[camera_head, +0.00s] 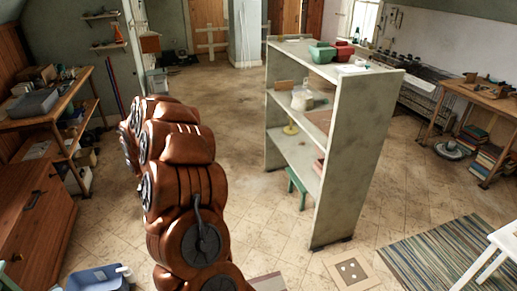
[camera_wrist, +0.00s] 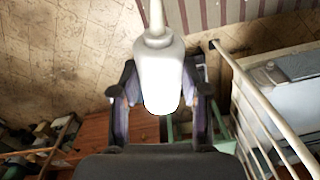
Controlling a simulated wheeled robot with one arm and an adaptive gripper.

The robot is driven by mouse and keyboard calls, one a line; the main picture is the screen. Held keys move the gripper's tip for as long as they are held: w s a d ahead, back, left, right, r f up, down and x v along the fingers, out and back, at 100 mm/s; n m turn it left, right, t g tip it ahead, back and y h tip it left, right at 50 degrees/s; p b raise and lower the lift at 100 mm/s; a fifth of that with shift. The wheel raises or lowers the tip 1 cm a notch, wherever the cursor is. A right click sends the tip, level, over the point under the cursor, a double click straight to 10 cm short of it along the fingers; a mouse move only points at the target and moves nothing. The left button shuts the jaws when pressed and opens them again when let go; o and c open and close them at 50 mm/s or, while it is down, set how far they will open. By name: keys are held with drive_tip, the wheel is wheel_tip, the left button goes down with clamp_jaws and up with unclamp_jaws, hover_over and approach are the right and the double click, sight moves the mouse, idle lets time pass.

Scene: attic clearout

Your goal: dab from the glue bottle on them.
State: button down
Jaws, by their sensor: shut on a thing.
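A white bottle with a narrow nozzle, which looks like the glue bottle (camera_wrist: 158,72), is between the fingers of my gripper (camera_wrist: 160,95) in the wrist view. The gripper is shut on its body, and the nozzle points to the top of the picture. The nozzle's end is cut off by the frame edge. In the head view my arm rises at left of centre, and neither my gripper nor the bottle can be made out there. What "them" refers to cannot be told from these frames.
A grey shelf unit (camera_head: 334,170) stands right of my arm, with a pale square board (camera_head: 352,271) and striped rug (camera_head: 438,257) on the floor nearby. A wooden workbench (camera_head: 75,92) is at left. White rails (camera_wrist: 262,110) run close beside my gripper. The middle floor is clear.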

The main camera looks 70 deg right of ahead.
drive_tip(key=s+d+r+n+g+h+p, duration=0.2)
drive_tip(key=s+d+r+g+h, duration=0.3)
drive_tip(key=s+d, duration=0.6)
drive_tip(key=s+d+r+n+g+h+p, duration=0.2)
drive_tip(key=s+d+r+g+h, duration=0.3)
drive_tip(key=s+d, duration=0.7)
drive_tip(key=d+r+h, duration=0.2)
drive_tip(key=d+r, duration=0.1)
drive_tip(key=r, duration=0.1)
drive_tip(key=shift+d+r, duration=0.2)
drive_tip(key=shift+r, duration=0.1)
drive_tip(key=shift+a, duration=0.1)
